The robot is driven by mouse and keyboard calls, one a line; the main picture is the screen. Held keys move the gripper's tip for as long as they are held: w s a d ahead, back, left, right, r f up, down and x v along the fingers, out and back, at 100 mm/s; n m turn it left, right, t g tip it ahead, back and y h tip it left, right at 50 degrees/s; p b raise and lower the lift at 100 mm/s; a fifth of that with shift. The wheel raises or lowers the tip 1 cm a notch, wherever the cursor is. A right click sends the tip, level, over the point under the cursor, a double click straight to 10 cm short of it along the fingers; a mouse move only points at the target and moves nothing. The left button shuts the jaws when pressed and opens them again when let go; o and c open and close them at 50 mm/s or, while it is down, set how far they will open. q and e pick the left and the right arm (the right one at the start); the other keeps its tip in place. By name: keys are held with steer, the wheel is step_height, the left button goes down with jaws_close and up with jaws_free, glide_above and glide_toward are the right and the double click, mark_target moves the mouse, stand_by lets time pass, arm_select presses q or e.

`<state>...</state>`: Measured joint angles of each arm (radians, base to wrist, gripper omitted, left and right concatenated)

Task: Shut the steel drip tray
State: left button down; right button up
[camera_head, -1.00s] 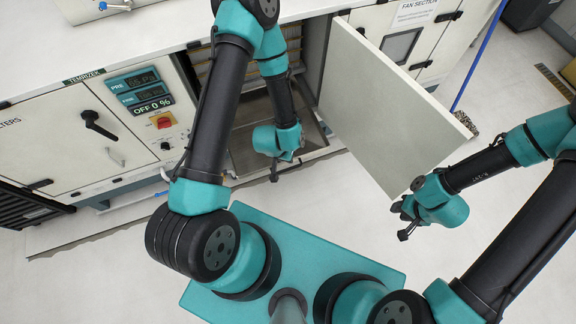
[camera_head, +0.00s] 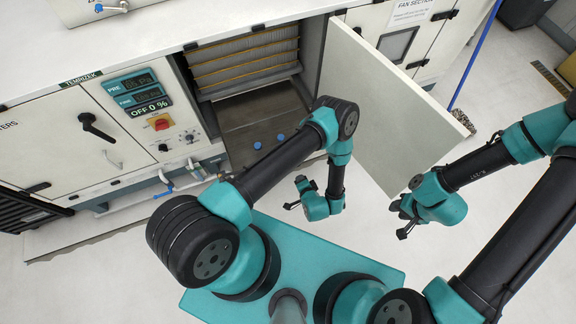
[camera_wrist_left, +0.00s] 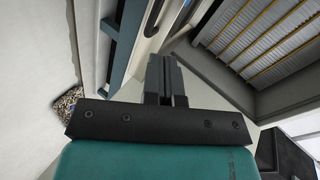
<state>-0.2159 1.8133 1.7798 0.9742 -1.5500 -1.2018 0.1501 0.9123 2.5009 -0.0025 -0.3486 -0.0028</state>
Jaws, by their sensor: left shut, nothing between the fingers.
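The steel drip tray (camera_head: 245,112) shows in the head view as a flat grey metal surface low inside the open cabinet section, with two blue round spots on it. My left arm hides its right front part, so I cannot tell how far its front edge stands out. My left gripper (camera_head: 292,205) is in front of the opening, over the floor, apart from the tray. It is shut and empty; its closed fingers also show in the left wrist view (camera_wrist_left: 165,75). My right gripper (camera_head: 397,220) is by the door's lower corner; its jaw opening is unclear.
The open white door (camera_head: 385,110) stands out to the right of the opening. Ribbed filters (camera_head: 240,62) fill the back of the section. A control panel (camera_head: 150,110) with a red switch is on the left. Pale floor (camera_head: 130,260) lies clear in front.

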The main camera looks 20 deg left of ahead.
arm_select(q)
steer(key=s, duration=0.1)
steer(key=s+m+y, duration=0.1)
steer(key=s+d+f+m+t+y, duration=0.1)
steer(key=s, duration=0.1)
steer(key=shift+d, duration=0.1)
steer(key=shift+w+f, duration=0.1)
steer(key=shift+w, duration=0.05)
steer(key=r+x, duration=0.1)
steer(key=x, duration=1.2)
steer(key=shift+w+a, duration=0.35)
steer(key=shift+a, duration=0.15)
steer(key=shift+r, duration=0.1)
